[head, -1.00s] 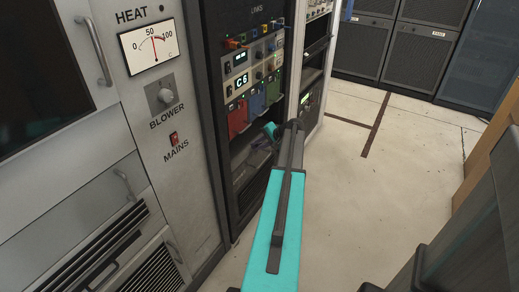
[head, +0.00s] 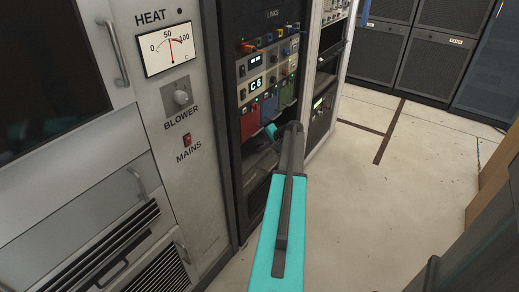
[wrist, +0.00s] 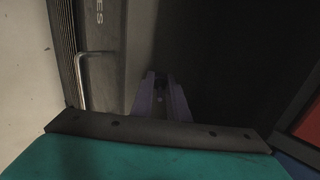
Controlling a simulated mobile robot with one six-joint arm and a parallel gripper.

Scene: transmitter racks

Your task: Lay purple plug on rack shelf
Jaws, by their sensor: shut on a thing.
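In the head view my gripper is at the front of the open rack, below the coloured panels, and the plug is hidden or too small to make out. I cannot tell whether the plug touches the shelf.
Above the shelf are red, blue and green panels (head: 270,107) and a row of coloured link sockets (head: 268,40). In the wrist view, a lettered dark front with a metal handle (wrist: 82,80) is at the left. Pale floor (head: 370,200) is clear to the right.

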